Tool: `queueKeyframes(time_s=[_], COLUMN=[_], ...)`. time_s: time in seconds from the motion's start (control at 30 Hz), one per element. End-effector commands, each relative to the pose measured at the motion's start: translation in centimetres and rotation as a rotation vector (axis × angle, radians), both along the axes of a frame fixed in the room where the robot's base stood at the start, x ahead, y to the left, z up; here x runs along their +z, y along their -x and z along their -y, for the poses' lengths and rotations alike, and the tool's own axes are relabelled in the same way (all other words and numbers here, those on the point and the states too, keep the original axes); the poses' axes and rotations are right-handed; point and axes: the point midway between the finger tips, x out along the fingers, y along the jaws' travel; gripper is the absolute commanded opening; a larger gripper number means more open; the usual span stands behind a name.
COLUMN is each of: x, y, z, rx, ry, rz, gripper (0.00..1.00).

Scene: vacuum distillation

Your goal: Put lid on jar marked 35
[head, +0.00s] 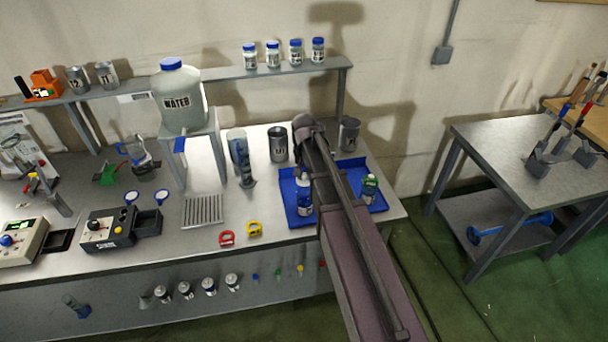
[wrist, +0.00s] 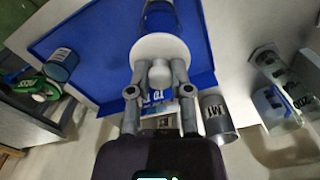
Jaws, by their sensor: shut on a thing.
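My gripper (wrist: 159,73) is shut on the knob of a white round lid (wrist: 160,48) in the wrist view. A blue cylindrical object (wrist: 160,14) shows just beyond the lid; I cannot tell whether they touch. In the head view my arm hides the gripper and the lid. A white and blue bottle (head: 304,195) and a green-topped bottle (head: 370,186) are at the blue tray (head: 288,192). I cannot read 35 on any container, so I cannot tell which jar bears it.
A grey can (head: 277,143) and another can (head: 349,134) stand behind the tray. The wrist view shows a can marked M1 (wrist: 216,118). Several blue-capped jars (head: 272,54) stand on the shelf. A water tank (head: 181,98) is at left.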

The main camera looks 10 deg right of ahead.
Motion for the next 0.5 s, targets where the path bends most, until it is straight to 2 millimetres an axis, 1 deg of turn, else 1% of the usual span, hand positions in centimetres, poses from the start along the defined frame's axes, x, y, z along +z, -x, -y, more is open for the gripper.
queueKeyframes(time_s=[0.03,0.5], x=[-0.6,-3.8], y=[0.0,0.0], z=[0.0,0.0], rx=[0.0,0.0], ry=[0.0,0.0], rz=[0.0,0.0], gripper=[0.0,0.0])
